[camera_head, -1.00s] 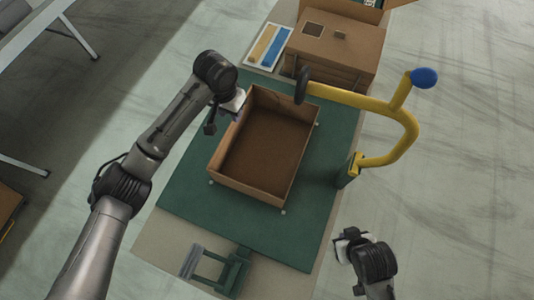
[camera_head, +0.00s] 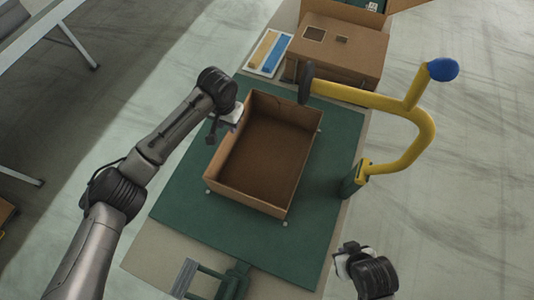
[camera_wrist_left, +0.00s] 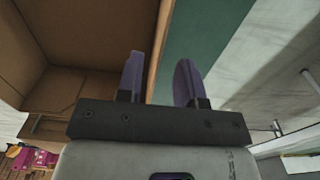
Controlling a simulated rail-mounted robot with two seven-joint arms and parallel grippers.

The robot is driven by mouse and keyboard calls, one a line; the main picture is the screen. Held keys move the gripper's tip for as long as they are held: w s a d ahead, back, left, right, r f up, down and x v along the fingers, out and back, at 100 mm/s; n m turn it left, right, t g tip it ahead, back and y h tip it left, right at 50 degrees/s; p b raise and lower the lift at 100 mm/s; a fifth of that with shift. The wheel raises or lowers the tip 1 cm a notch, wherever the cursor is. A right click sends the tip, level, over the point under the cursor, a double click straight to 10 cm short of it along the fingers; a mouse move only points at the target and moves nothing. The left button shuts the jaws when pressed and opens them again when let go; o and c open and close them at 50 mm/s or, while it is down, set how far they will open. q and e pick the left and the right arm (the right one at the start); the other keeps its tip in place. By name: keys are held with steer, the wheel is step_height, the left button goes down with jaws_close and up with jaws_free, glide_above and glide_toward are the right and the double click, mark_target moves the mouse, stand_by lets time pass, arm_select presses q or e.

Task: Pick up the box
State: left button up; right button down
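The box (camera_head: 262,206) is an open, empty brown carton on the green mat. In the left wrist view its brown wall (camera_wrist_left: 155,60) rises between the two purple fingers. My left gripper (camera_head: 231,126) is at the left wall of the box, near its upper left corner. Its fingers (camera_wrist_left: 157,80) are apart, one on the inner side of the wall and one on the outer side, with a gap on the outer side. My right gripper (camera_head: 343,262) is at the lower right, away from the box; its fingers are not clear.
A green mat (camera_head: 190,215) lies under the box. A yellow curved tube with a blue knob (camera_head: 443,69) stands to the right. A green frame (camera_head: 232,280) sits at the front.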

arm_select(q)
step_height(320, 180, down, 5)
steer(key=shift+f+b, duration=0.1)
steer(key=shift+b, duration=0.85)
jaws_close()
